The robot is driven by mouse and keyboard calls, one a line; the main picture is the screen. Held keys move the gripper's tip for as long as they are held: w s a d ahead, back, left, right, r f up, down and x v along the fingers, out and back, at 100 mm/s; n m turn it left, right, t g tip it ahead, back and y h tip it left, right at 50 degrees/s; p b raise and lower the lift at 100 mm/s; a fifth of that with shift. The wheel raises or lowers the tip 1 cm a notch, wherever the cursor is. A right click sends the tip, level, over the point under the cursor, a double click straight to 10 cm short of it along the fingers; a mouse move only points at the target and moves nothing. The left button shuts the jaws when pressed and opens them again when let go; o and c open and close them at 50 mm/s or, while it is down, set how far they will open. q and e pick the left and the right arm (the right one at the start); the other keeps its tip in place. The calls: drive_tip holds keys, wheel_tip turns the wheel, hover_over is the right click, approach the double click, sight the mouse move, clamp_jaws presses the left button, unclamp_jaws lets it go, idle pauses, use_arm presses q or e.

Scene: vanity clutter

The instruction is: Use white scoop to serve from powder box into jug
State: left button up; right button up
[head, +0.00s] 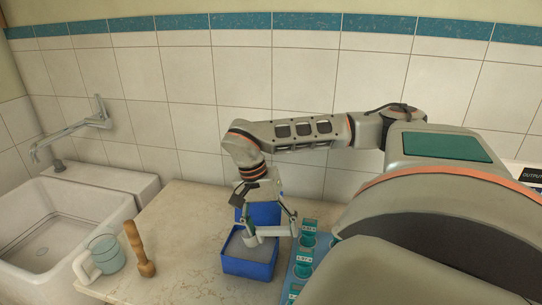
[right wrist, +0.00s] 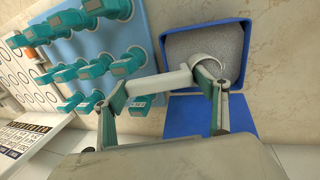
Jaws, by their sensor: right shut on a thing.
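My right gripper (head: 270,229) is shut on the white scoop (head: 266,232), which also shows between the fingers in the right wrist view (right wrist: 160,86). The scoop's rounded bowl overlaps the open blue powder box (head: 249,268) in both views. I cannot tell whether it touches the powder. The box, also in the right wrist view (right wrist: 170,44), holds pale grey-white powder (right wrist: 228,45), and its blue lid stands open at the back. The pale teal jug (head: 106,254) with a white handle stands at the counter's left, well apart from the gripper. My left gripper is not in view.
A blue rack (head: 300,268) with several teal items stands close right of the box. A white sink (head: 62,222) with a tap (head: 75,130) is at left. The counter (head: 185,245) is clear between pestle and box.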

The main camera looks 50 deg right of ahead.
drive_tip(key=shift+r, duration=0.65)
drive_tip(key=shift+s+r, duration=0.15)
drive_tip(key=shift+r, duration=0.05)
drive_tip(key=shift+d+t+b, duration=0.1)
drive_tip(key=shift+t+b, duration=0.2)
drive_tip(key=shift+b, duration=0.2)
drive_tip(key=shift+s+d+r+t+y+b, duration=0.1)
drive_tip(key=shift+s+t+y+b, duration=0.25)
drive_tip(key=shift+b, duration=0.25)
drive_tip(key=shift+r+t+b, duration=0.15)
drive_tip(key=shift+t+b, duration=0.3)
drive_tip(key=shift+b, duration=0.05)
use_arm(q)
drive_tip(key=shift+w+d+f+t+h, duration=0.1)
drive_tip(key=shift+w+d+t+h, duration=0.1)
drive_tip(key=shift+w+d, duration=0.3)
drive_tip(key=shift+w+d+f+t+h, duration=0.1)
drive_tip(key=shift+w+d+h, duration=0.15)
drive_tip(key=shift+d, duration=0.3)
use_arm(e)
drive_tip(key=shift+s+r, duration=0.1)
drive_tip(key=shift+r, duration=0.1)
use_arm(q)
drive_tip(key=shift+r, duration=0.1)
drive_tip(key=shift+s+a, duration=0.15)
